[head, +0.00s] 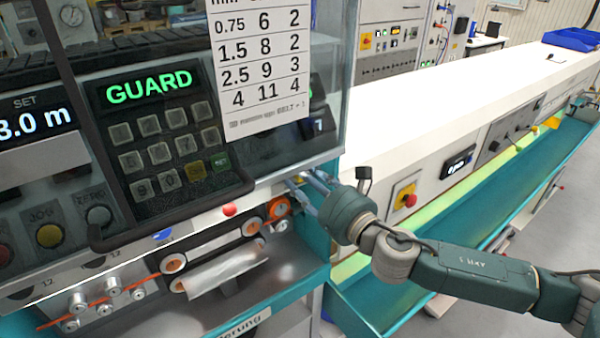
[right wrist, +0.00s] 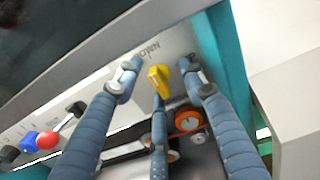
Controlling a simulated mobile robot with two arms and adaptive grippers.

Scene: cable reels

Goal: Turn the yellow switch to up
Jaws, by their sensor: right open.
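The yellow switch (right wrist: 158,77) is a small lever knob on the machine's pale metal panel, in the right wrist view. One end of it points toward the printed word DOWN (right wrist: 148,49). My right gripper (right wrist: 158,68) is open, with its blue fingers spread around the switch: one on each side and one below. I cannot tell whether the lower finger touches it. My left gripper is not in view.
Red (right wrist: 47,140) and blue (right wrist: 29,138) knobs sit on the panel left of the gripper. An orange roller (right wrist: 187,120) is close below the switch. A keypad (head: 165,130) under a green GUARD display and a long white bench (head: 440,110) flank the spot.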

